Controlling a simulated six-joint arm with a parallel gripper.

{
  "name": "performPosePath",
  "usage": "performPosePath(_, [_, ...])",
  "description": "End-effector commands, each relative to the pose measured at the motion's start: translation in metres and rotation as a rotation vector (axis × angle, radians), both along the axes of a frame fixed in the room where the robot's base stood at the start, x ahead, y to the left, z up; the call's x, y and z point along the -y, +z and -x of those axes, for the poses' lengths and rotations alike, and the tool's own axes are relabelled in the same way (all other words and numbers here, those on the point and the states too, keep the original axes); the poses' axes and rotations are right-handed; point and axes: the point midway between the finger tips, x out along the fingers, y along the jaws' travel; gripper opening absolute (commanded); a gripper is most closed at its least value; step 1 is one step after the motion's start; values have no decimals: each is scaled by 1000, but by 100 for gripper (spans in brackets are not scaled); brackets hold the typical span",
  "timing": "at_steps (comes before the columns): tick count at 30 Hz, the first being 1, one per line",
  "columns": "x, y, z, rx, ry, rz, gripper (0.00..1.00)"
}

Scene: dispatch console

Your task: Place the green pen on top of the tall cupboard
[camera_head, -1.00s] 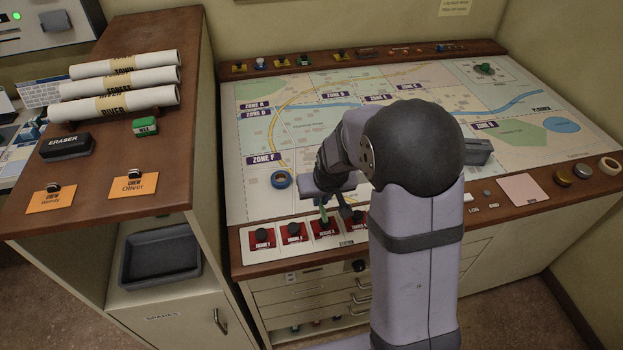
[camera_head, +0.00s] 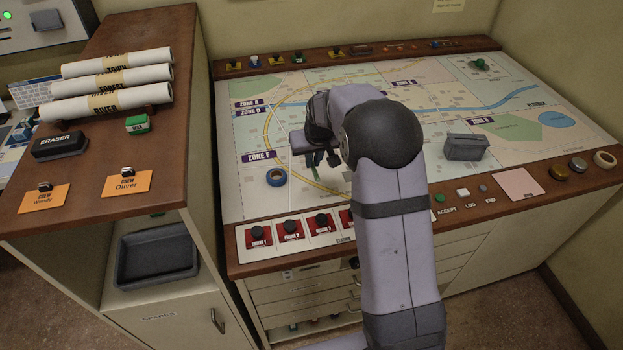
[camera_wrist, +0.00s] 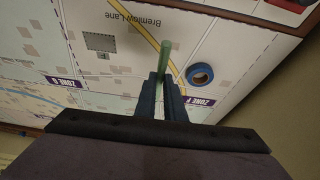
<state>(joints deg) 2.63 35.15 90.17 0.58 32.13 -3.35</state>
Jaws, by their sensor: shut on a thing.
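My gripper (camera_wrist: 163,84) is shut on the green pen (camera_wrist: 166,52), which sticks out from between the fingertips in the wrist view. In the head view my gripper (camera_head: 316,158) is over the map near Zone F, and my arm partly hides it. The pen appears to be held clear of the map. The tall cupboard (camera_head: 180,100) stands at the left with a brown wooden top. My gripper is to the right of it.
The cupboard top holds paper rolls (camera_head: 120,74), an eraser (camera_head: 60,145), a green-topped block (camera_head: 137,124) and orange name cards (camera_head: 127,184). Its front right area is bare. Blue tape (camera_head: 276,177) and a grey box (camera_head: 466,147) sit on the map.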

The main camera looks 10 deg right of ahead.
Motion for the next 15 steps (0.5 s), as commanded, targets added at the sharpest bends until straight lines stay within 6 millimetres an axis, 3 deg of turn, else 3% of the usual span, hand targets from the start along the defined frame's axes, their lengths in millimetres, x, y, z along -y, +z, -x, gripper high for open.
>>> performPosePath(7, [0, -36, 1, -4, 0, 0, 0])
performPosePath(15, [0, -47, 0, 0, 0, 0, 0])
